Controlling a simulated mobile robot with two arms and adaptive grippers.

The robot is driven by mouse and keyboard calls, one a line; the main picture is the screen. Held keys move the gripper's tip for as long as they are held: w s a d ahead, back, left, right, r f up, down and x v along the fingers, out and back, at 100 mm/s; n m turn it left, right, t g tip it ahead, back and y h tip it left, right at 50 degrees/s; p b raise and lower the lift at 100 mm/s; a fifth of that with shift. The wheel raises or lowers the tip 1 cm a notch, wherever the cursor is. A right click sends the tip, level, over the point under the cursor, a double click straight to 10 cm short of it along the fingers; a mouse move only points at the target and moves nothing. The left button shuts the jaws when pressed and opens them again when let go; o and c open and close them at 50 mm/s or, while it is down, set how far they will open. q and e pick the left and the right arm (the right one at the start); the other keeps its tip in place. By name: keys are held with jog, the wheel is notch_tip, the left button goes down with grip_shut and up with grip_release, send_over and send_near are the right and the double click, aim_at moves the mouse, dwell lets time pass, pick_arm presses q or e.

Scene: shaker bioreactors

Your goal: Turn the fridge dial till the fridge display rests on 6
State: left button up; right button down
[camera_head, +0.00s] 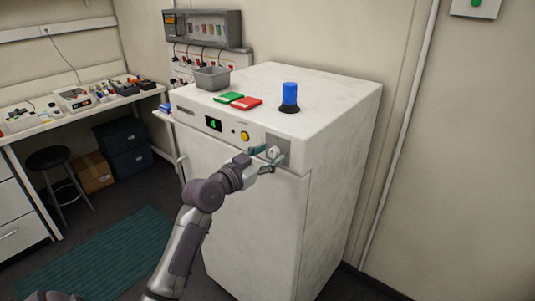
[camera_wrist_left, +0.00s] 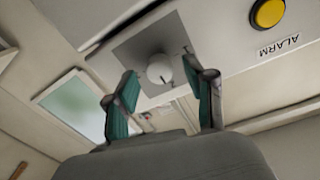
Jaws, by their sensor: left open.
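The white fridge (camera_head: 255,225) stands in the middle of the head view. Its display (camera_head: 213,124) shows a green 4. The fridge dial (camera_head: 273,153) is a pale round knob on a grey plate at the right of the front panel. It also shows in the left wrist view (camera_wrist_left: 159,70). My left gripper (camera_head: 264,161) is at the dial, with its fingers spread open. In the left wrist view its fingers (camera_wrist_left: 163,95) stand on either side of the knob, and I cannot tell whether they touch it. My right gripper is not in view.
A yellow alarm button (camera_head: 244,136) sits left of the dial; it also shows in the wrist view (camera_wrist_left: 268,13). A cluttered bench (camera_head: 60,118) stands left.

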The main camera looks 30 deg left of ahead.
pick_arm(q)
grip_shut()
jog(key=shift+n, duration=0.4)
jog(key=n+p, duration=0.1)
jog(key=n, duration=0.2)
jog(key=shift+r+n, duration=0.1)
jog(key=shift+n, duration=0.3)
jog(key=n+p, duration=0.2)
jog(key=n, duration=0.2)
jog(key=shift+n, duration=0.4)
jog(key=n+p, duration=0.1)
jog(key=n, duration=0.1)
jog(key=n+p, duration=0.2)
jog(key=n, duration=0.1)
jog(key=shift+a+n+t+y, duration=0.1)
jog(key=shift+n+t+y, duration=0.2)
jog(key=shift+n+p, duration=0.7)
jog(key=shift+n, duration=1.2)
